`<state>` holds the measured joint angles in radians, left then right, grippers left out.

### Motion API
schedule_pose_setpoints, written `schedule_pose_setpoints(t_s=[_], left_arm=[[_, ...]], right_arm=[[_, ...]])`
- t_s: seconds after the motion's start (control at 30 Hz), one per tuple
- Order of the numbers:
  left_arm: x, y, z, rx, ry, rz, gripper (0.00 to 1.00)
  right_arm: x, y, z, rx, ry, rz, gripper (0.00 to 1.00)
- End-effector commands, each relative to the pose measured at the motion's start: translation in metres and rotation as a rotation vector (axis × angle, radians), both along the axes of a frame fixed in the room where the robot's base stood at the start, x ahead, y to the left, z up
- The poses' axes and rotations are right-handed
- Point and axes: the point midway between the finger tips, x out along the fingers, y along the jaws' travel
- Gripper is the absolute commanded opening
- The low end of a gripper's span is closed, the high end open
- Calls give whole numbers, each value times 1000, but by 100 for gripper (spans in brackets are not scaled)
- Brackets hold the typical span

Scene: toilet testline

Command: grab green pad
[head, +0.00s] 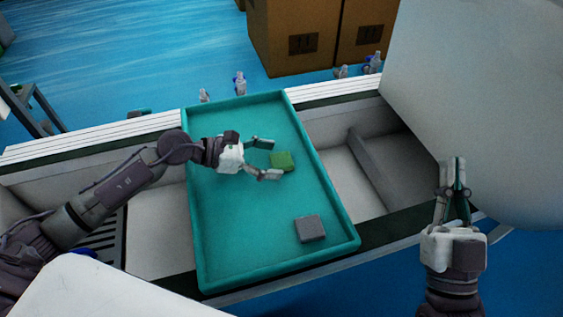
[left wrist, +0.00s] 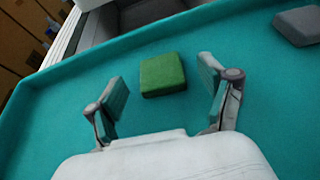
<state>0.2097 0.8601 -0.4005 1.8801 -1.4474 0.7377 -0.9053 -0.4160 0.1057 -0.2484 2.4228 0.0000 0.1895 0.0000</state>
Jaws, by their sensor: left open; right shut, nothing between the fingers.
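The green pad (head: 283,161) is a small square block lying flat in the teal tray (head: 215,265). My left gripper (head: 271,159) is open and low over the tray, with its two fingers pointing at the pad. In the left wrist view the green pad (left wrist: 163,74) lies just beyond and between the open fingertips of my left gripper (left wrist: 165,85), apart from both. My right gripper (head: 457,163) is shut and empty, to the right of the tray and away from the pad.
A grey pad (head: 310,228) lies in the tray near its front right; it also shows in the left wrist view (left wrist: 298,26). The tray's raised rim surrounds both pads. A large white panel (head: 480,100) stands at the right. Cardboard boxes (head: 295,35) are behind the line.

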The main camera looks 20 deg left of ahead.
Motion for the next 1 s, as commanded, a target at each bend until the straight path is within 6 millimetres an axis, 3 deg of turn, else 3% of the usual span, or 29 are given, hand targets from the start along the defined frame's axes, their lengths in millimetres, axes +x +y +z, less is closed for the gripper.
schedule_pose_setpoints(t_s=[0.1, 0.37, 0.63, 1.0], left_arm=[[5, -9, -5, -1, 0, 0, 81], [6, -10, -5, 0, 1, 0, 81], [6, -10, -5, 0, 1, 0, 39], [6, -10, -5, 0, 1, 0, 38]], right_arm=[[-4, 0, 5, 12, -40, 3, 0], [-5, 0, 7, 14, -50, 2, 0], [-5, 0, 7, 14, -49, 2, 0], [-5, 0, 7, 14, -47, 2, 0]])
